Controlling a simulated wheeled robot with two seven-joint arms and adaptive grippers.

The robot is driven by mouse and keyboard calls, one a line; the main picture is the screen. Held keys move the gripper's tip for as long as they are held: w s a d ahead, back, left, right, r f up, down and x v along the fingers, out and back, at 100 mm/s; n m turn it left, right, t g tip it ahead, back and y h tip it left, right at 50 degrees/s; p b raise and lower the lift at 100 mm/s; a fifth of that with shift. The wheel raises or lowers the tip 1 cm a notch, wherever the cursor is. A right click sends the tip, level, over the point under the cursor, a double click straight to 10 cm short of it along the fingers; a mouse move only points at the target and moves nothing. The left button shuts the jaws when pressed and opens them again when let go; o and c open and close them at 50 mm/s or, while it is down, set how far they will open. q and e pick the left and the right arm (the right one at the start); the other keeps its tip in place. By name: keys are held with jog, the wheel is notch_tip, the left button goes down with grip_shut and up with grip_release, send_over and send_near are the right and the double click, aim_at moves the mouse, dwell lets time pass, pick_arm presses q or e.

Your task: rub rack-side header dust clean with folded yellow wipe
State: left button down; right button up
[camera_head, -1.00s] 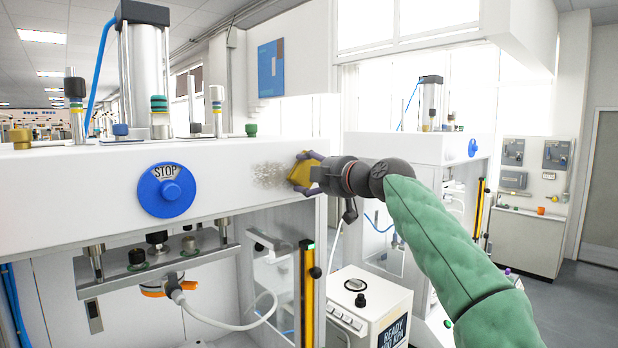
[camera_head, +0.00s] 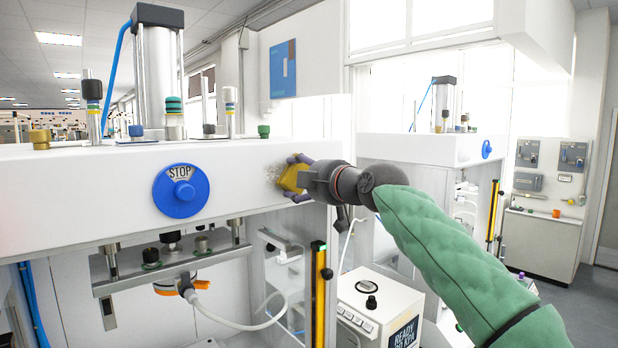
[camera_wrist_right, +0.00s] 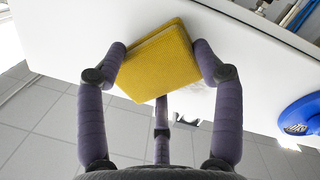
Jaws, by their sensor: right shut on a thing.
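The folded yellow wipe (camera_head: 291,178) is held in my right gripper (camera_head: 299,176) against the front face of the white press header (camera_head: 100,195), near its right end. In the right wrist view, the wipe (camera_wrist_right: 160,62) sits between the purple fingers of the right gripper (camera_wrist_right: 160,66). A grey dust patch (camera_head: 273,171) shows on the header just left of the wipe. The wipe and fingers may hide part of it. I cannot tell exactly how firmly the wipe touches the face. My left gripper is not in view.
A blue STOP button (camera_head: 181,190) stands out from the header left of the dust. Cylinders and fittings rise from the header top. A yellow light bar (camera_head: 319,290) and a white cabinet (camera_head: 375,305) are below. A second press (camera_head: 420,148) stands behind.

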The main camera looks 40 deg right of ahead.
jog(key=shift+s+a+f+p, duration=0.15)
jog(key=shift+a+p, duration=0.25)
jog(key=shift+a, duration=1.65)
jog(key=shift+s+a, duration=0.2)
jog(key=shift+a, duration=1.45)
jog(key=shift+s, duration=0.1)
jog(key=b, duration=0.2)
send_near(279, 180)
jog(key=shift+w+a+f, duration=0.15)
jog(key=shift+w+a, duration=0.05)
jog(key=shift+a, duration=0.45)
jog(key=shift+w+a+f, duration=0.15)
jog(key=shift+w+a, duration=0.05)
jog(key=shift+a, duration=0.4)
jog(key=shift+s, duration=0.1)
jog(key=s, duration=0.2)
jog(key=shift+s+d+b, duration=0.1)
jog(key=shift+s+b, duration=0.2)
jog(key=shift+s, duration=0.1)
